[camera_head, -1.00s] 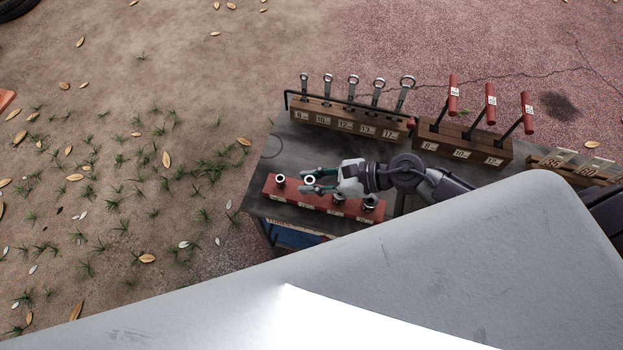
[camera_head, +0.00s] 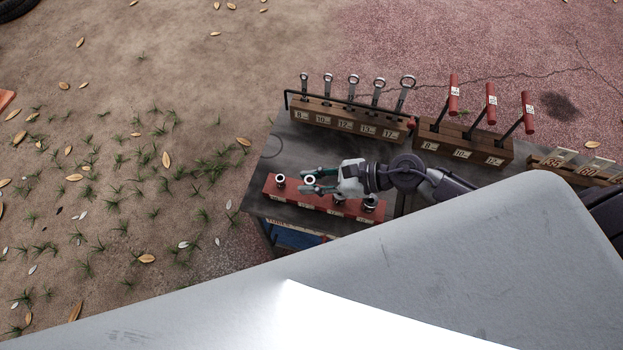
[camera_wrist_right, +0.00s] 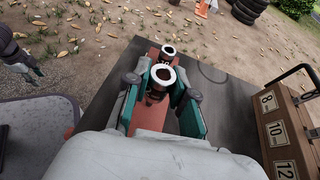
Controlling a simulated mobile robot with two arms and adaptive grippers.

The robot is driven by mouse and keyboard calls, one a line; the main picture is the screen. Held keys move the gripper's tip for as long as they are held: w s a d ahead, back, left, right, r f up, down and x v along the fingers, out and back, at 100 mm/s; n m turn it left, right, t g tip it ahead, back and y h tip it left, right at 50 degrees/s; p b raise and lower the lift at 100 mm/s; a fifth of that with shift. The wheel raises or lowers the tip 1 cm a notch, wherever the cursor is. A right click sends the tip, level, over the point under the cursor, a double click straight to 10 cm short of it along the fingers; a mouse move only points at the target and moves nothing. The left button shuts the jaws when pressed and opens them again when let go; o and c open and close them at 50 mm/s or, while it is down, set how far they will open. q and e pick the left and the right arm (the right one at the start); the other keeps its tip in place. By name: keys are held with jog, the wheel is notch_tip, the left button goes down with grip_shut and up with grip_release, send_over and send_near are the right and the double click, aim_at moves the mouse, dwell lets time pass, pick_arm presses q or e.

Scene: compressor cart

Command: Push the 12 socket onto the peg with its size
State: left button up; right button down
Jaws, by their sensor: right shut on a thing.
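A red socket rack (camera_head: 268,189) lies along the front of the dark cart top, with small labels I cannot read. My right gripper (camera_head: 312,181) reaches over it from the right and is shut on a socket (camera_head: 310,180), second from the left. In the right wrist view this socket (camera_wrist_right: 163,76) stands between the teal fingers of the gripper (camera_wrist_right: 163,105), over the rack. Its size is not readable, and any peg under it is hidden. My left gripper (camera_wrist_right: 32,70) shows at the left of the wrist view, off the cart; its jaws are unclear.
Another socket (camera_head: 280,180) stands at the rack's left end, and one (camera_head: 370,203) at its right end. Behind are a wrench rack (camera_head: 345,118), a block with red T-handles (camera_head: 465,143) and a further labelled block (camera_head: 570,167). The cart's left top is clear.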

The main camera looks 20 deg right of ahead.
jog(key=shift+f+b, duration=0.75)
jog(key=shift+f, duration=0.1)
jog(key=c, duration=0.9)
grip_release()
jog(key=v, duration=1.2)
jog(key=shift+s, duration=0.1)
